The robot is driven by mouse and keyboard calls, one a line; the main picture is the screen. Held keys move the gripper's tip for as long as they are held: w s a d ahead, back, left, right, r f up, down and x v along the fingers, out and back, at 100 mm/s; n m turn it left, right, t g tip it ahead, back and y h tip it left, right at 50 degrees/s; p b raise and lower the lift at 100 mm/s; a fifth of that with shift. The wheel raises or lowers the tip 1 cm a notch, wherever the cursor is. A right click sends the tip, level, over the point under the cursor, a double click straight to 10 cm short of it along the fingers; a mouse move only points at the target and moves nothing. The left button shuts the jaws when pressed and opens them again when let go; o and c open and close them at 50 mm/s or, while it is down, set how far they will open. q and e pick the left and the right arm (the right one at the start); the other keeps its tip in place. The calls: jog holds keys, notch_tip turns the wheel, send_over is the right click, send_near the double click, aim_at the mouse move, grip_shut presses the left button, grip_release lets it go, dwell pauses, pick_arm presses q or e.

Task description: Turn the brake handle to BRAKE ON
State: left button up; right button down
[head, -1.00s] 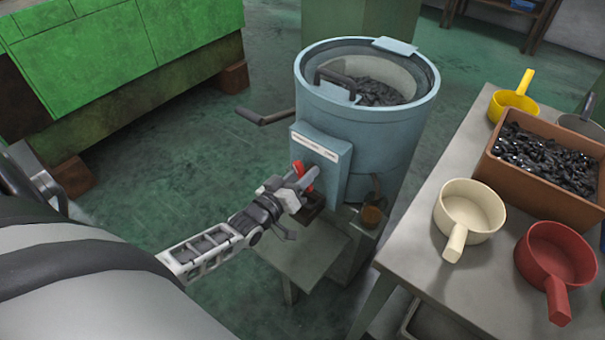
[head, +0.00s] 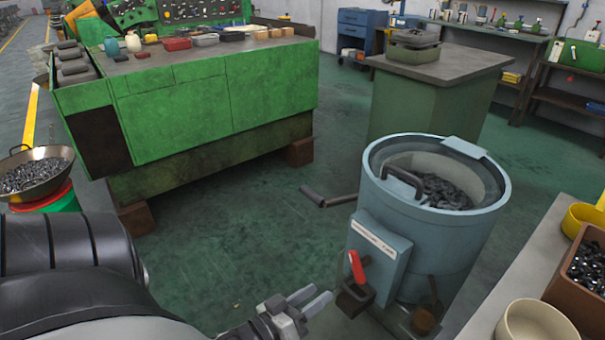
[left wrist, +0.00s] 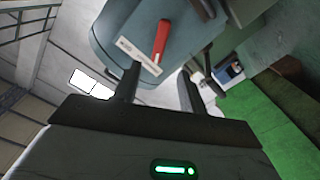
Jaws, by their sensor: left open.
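The red brake handle (head: 357,266) is on the blue-grey box (head: 384,250) on the side of a drum-shaped machine (head: 450,240). In the head view it stands nearly upright, its top leaning slightly left, below one end of a white label whose text is too small to read. In the left wrist view the red handle (left wrist: 161,42) shows beyond and between my open fingers, crossing the edge of the label. My right gripper is not in view.
A crank arm (head: 328,197) sticks out left of the drum. A dark block (head: 354,299) sits just below the handle. A table with a cream pan (head: 538,325) and a brown bin (head: 583,270) stands at right.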

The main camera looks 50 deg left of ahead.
pick_arm(q)
jog(key=shift+s+a, duration=0.1)
jog(key=shift+s, duration=1.25)
